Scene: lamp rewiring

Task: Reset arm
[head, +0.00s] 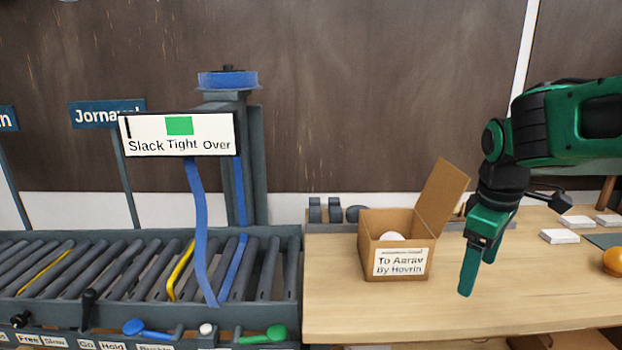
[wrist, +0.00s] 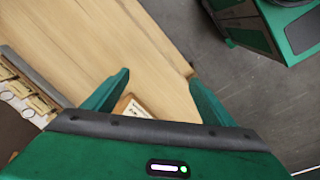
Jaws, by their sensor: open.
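My green arm comes in from the right in the head view, with my gripper (head: 468,278) pointing down over the wooden table, to the right of the cardboard box. In the wrist view my gripper (wrist: 160,88) has its two green fingers spread apart with nothing between them. The table top (wrist: 150,50) lies beyond the fingers, along with its edge and the grey floor. Whether the fingertips touch the table cannot be told.
An open cardboard box (head: 395,250) labelled "To Aarav By Hovrin" holds a white round thing. A roller conveyor (head: 110,265) with blue straps and a "Slack Tight Over" sign (head: 180,135) stands left. White blocks and an orange ball (head: 613,261) lie right. The front table is clear.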

